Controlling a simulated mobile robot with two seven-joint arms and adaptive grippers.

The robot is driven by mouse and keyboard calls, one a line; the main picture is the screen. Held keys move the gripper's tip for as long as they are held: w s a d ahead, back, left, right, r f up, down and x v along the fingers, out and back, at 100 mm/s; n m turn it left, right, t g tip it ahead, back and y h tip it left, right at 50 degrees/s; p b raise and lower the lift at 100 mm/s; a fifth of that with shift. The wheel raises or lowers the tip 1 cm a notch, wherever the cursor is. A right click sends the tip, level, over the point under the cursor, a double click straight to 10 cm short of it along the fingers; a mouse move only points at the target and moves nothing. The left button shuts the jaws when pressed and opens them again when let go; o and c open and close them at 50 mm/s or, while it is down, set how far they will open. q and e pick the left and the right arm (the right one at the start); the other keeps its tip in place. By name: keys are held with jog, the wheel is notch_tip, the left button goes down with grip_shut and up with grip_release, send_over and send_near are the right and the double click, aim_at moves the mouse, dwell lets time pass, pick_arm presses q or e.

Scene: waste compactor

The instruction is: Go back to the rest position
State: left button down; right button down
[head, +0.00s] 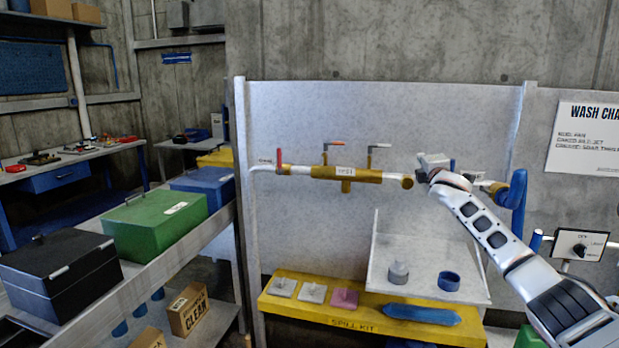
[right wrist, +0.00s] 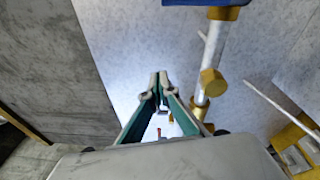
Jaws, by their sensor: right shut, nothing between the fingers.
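My right arm comes in from the lower right in the head view and reaches up to the grey wall panel. My right gripper (head: 424,170) is beside the right end of a yellow pipe manifold (head: 346,174). In the right wrist view the two green-sided fingers of my right gripper (right wrist: 159,88) meet at their tips with nothing held. A pipe with a yellow fitting (right wrist: 213,82) runs just right of the fingers there. I cannot tell whether the gripper touches the pipe. My left gripper is in neither view.
A yellow shelf (head: 300,305) with sponge-like blocks stands below. Black, green (head: 153,222) and blue boxes stand left.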

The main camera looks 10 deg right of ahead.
jog(key=s+a+f+y, duration=0.1)
jog(key=a+f, duration=0.4)
jog(key=f, duration=0.3)
jog(key=s+a+f+g+y, duration=0.15)
jog(key=a+f, duration=0.25)
jog(key=f, duration=0.4)
jog(key=s+a+f+y, duration=0.2)
jog(key=a+f, duration=0.3)
jog(key=f, duration=0.3)
jog(key=s+a+f+m+g+y, duration=0.1)
jog(key=s+a+f, duration=0.45)
jog(key=f, duration=0.25)
jog(key=s+a+f+m+g+y, duration=0.1)
jog(key=s+a+f+m, duration=0.1)
jog(key=s+a+f, duration=0.5)
jog(key=s+a+f+m+g, duration=0.1)
jog(key=s+f, duration=0.5)
jog(key=s, duration=0.7)
jog(key=s+a+f+m+g+y, duration=0.1)
jog(key=s+a+f+m, duration=0.3)
jog(key=s, duration=0.9)
jog(key=s+a+f+m+g, duration=0.1)
jog(key=s+f+m, duration=0.3)
jog(key=s+f, duration=0.4)
jog(key=s+a, duration=0.1)
jog(key=s, duration=0.3)
jog(key=shift+s+a+m, duration=0.15)
jog(key=shift+s+m, duration=0.15)
jog(key=shift+s, duration=0.1)
